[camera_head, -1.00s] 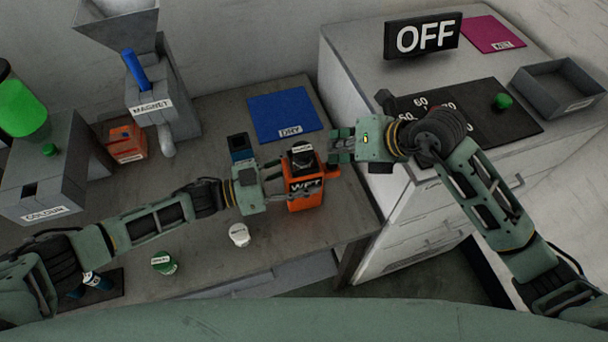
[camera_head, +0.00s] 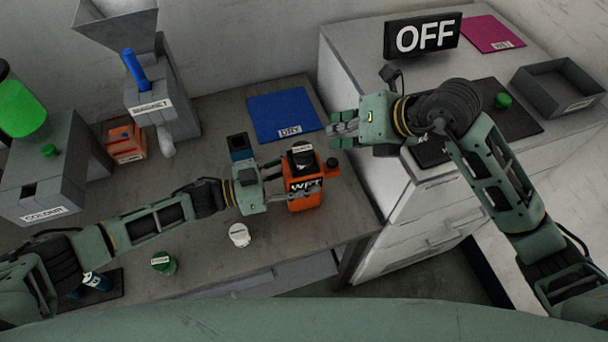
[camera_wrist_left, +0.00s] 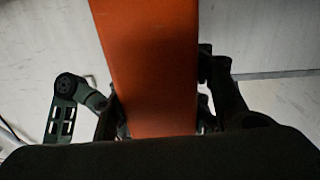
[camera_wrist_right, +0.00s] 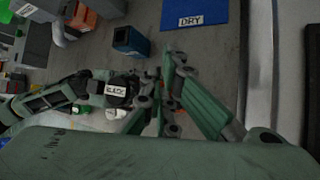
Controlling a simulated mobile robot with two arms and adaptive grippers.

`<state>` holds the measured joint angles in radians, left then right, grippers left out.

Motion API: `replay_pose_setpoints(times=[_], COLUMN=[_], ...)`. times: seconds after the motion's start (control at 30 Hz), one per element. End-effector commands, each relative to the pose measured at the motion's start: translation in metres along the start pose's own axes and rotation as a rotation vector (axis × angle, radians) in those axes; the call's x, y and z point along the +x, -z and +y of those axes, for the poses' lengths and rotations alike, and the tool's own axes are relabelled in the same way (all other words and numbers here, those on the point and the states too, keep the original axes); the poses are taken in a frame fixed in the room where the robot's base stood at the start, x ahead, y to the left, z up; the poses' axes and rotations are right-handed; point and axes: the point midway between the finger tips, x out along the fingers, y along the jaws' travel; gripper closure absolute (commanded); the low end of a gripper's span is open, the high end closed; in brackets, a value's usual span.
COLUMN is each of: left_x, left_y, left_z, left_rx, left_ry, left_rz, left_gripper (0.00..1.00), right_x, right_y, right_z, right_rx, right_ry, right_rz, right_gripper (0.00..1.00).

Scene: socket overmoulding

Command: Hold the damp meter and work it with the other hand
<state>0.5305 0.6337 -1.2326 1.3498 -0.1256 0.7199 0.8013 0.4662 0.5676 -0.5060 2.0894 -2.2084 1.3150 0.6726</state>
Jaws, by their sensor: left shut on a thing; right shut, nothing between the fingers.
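The damp meter (camera_head: 305,200) is an orange block with a black top, a white label on that top and a dark "WET" plate on its front. A small dark knob (camera_head: 332,163) sticks out on its right side. My left gripper (camera_head: 292,184) is shut on the meter; in the left wrist view the orange body (camera_wrist_left: 153,70) stands between its fingers. My right gripper (camera_head: 340,136) is shut and empty, above and slightly right of the knob, apart from it in the head view. In the right wrist view, its fingers (camera_wrist_right: 170,80) partly hide the meter, whose labelled black top (camera_wrist_right: 117,88) shows.
A blue "DRY" mat (camera_head: 285,114) lies behind the meter. A dark blue-fronted box (camera_head: 240,146), a white-capped item (camera_head: 239,235) and a green-capped bottle (camera_head: 163,263) stand near my left arm. A white cabinet (camera_head: 350,75) at right bears an "OFF" sign (camera_head: 423,36) and an open tray (camera_head: 557,87).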

Motion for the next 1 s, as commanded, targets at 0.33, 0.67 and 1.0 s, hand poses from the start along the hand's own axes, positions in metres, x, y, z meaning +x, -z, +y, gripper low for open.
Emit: replay_pose_setpoints(times=[0.33,0.67,1.0], left_x=[-0.0002,-0.0003,-0.0006], left_y=[0.0006,0.0004,0.0000], left_z=[-0.0004,-0.0004,-0.0003], left_rx=[0.001,0.001,0.000], left_ry=[0.000,0.000,0.000], left_rz=[0.001,0.000,-0.001], left_gripper=[0.85,0.37,0.32], right_x=[-0.0062,-0.0060,-0.0059], right_y=[-0.0044,-0.0043,-0.0043], right_z=[0.0041,0.0041,0.0041], right_rx=[0.000,-0.001,-0.001], right_ry=[0.001,0.001,0.001], right_rz=[0.000,-0.001,-0.001], right_gripper=[1.00,1.00,1.00])
